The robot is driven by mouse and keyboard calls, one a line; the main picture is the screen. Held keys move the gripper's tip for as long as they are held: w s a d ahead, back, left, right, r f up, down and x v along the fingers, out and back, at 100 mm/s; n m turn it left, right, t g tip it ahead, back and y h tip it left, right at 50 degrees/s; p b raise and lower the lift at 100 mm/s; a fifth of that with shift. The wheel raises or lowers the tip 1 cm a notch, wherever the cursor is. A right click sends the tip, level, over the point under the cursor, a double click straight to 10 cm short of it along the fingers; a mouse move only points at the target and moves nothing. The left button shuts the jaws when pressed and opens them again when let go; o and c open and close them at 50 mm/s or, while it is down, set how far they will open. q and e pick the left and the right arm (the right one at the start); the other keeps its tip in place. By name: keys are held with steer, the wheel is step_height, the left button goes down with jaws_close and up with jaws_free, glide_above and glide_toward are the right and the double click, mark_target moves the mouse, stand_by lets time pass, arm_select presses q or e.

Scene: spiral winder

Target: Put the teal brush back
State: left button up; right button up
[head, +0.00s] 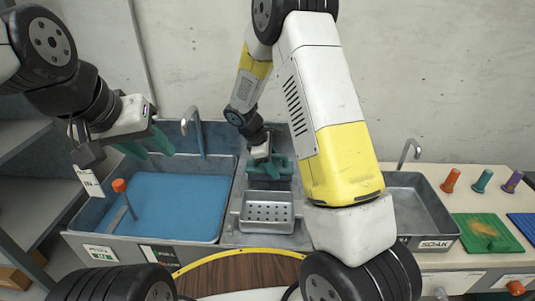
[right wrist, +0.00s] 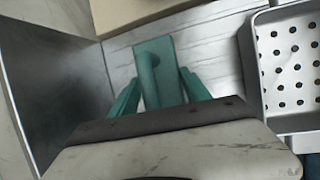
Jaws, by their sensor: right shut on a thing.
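The teal brush (right wrist: 149,72) is between the fingers of my right gripper (right wrist: 160,92) in the right wrist view. It shows an upright round handle against a flat teal block, and part of it is hidden by the gripper. In the head view my right gripper (head: 266,170) is low in the grey middle bay, behind the perforated tray. Brush and fingers are similar in colour there and hard to tell apart. I cannot tell whether the brush touches the bay floor. My left gripper (head: 146,147) is open and empty above the back left of the blue-filled basin.
The perforated metal tray (head: 267,212) stands just in front of my right gripper. The blue-filled basin (head: 165,203) is left, with an orange-topped handle (head: 119,187). The SOAK basin (head: 420,210) is right, partly hidden by my arm.

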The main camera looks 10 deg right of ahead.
mark_target(261, 170)
steer(key=shift+f, duration=0.15)
steer(key=o, duration=1.3)
steer(key=v, duration=1.2)
steer(key=shift+s+d+r+m+t+y, duration=1)
steer(key=shift+s+r+m, duration=1.6)
steer(key=shift+s, duration=1.45)
steer(key=shift+s+d+r+m+t+y, duration=0.65)
steer(key=shift+s+d+r+m+y, duration=0.5)
steer(key=shift+s+r+m, duration=2.15)
steer(key=shift+s+d+r+m+t+y, duration=0.85)
steer(key=shift+s+r+m+y, duration=0.95)
steer(key=shift+s, duration=3)
steer(key=shift+r+n+h, duration=0.35)
steer(key=shift+n+h, duration=0.05)
steer(key=shift+h, duration=0.05)
